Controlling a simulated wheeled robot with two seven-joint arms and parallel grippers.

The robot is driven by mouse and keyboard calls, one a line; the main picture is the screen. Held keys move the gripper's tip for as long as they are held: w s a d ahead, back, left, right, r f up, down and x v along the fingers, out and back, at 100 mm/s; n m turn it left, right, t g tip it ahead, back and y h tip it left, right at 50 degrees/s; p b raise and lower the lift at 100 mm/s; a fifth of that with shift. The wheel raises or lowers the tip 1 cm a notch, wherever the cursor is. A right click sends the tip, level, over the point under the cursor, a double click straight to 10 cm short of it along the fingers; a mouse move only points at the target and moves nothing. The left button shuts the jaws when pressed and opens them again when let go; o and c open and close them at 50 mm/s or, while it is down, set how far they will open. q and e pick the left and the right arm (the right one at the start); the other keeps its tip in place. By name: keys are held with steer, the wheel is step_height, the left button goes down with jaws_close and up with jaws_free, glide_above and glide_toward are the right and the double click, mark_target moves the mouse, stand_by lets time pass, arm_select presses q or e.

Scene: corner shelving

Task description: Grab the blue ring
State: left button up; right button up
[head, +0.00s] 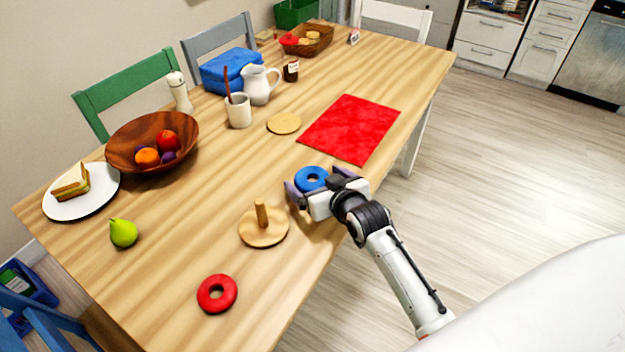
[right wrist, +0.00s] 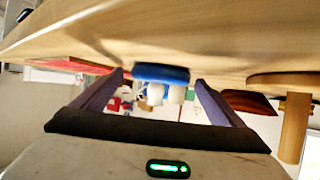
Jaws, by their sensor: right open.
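The blue ring (head: 311,178) lies flat on the wooden table near its right edge. In the right wrist view the blue ring (right wrist: 161,74) sits between the two fingers, ahead of the palm. My right gripper (head: 316,184) is open around the ring, one finger on each side. In the right wrist view the open right gripper (right wrist: 158,88) shows a gap between each finger and the ring. My left gripper is not in view.
A wooden peg stand (head: 262,226) is just left of the gripper, with a red ring (head: 217,294) nearer the front. A red mat (head: 350,128) lies beyond the blue ring. A green pear (head: 123,232), bowl (head: 120,148) and plate (head: 60,208) are at left.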

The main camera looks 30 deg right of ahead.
steer(key=c, duration=1.1)
